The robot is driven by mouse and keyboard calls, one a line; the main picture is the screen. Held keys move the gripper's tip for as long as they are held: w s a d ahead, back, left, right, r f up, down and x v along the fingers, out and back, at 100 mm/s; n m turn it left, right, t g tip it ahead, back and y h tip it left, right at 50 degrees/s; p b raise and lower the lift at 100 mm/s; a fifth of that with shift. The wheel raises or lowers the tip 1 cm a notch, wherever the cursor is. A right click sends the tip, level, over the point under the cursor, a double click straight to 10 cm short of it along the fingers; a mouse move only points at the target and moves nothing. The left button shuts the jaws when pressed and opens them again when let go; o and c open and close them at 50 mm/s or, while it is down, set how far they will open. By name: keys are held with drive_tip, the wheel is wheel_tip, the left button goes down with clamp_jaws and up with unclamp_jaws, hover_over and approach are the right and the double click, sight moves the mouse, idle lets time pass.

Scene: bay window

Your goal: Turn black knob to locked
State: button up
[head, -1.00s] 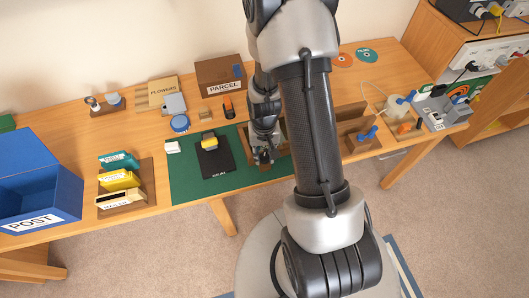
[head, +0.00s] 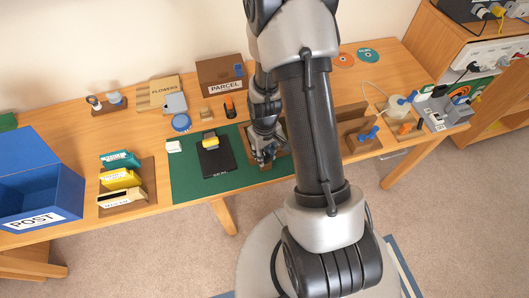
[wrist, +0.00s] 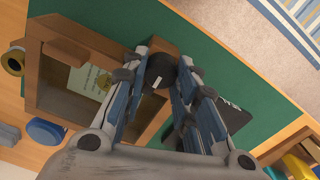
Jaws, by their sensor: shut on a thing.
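The black knob (wrist: 161,71) is round with a white mark on its face. It sits at the end of a wooden box (wrist: 50,98) and lies between my gripper's fingertips in the wrist view. My gripper (wrist: 163,77) is shut on the knob, with a finger on either side. In the head view my gripper (head: 266,157) is down at the box on the green mat, and it hides the knob there. Any locked marking beside the knob is not readable.
The green mat (head: 186,186) also bears a black scale (head: 216,167). A parcel box (head: 219,75) and a blue round tin (head: 181,122) stand behind. Card racks and a blue post bin (head: 62,190) are at left. Pegged wooden blocks stand at right.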

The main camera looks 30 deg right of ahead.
drive_tip(key=o, duration=1)
drive_tip(key=shift+o, duration=0.2)
wheel_tip(320, 180, up, 12)
idle(0.5)
wheel_tip(320, 180, up, 14)
drive_tip(key=t, duration=0.2)
hover_over(264, 155)
drive_tip(key=s+a, duration=0.4)
drive_tip(key=a, duration=0.1)
drive_tip(key=s+a+r+t, duration=0.2)
drive_tip(key=s+a+r, duration=0.3)
drive_tip(key=s+r, duration=0.3)
drive_tip(key=shift+s+a+m+t, duration=0.3)
drive_tip(key=shift+s, duration=0.7)
